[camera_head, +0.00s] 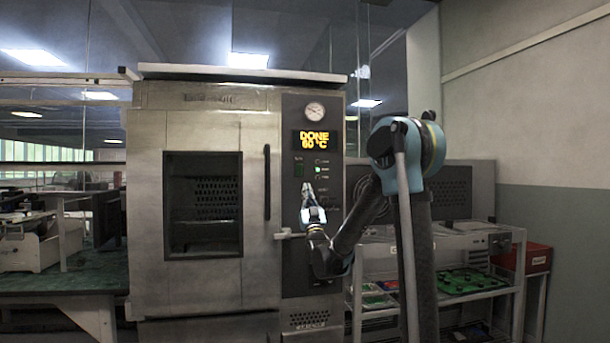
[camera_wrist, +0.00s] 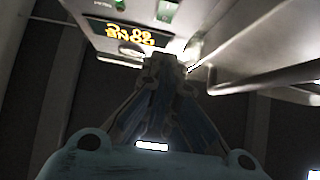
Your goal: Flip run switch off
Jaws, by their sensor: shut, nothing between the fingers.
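A tall steel oven (camera_head: 206,290) has a dark control panel (camera_head: 330,240) to the right of its door. A small green switch (camera_head: 299,170) sits on the panel's left side, under the display; I cannot read its label or its position. A small dark-green part, probably the same switch, shows at the top of the wrist view (camera_wrist: 167,10). My gripper (camera_head: 306,186) points up in front of the panel, just below the green switch. In the wrist view its fingers (camera_wrist: 165,62) are together with nothing between them. I cannot tell whether they touch the panel.
The amber display (camera_head: 314,140) reads "DONE 60 °C", with a round gauge (camera_head: 315,111) above it. Several small indicators (camera_head: 319,169) sit beside the switch. A vertical door handle (camera_head: 267,182) stands left of the panel. A shelf cart (camera_head: 470,290) stands to the right.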

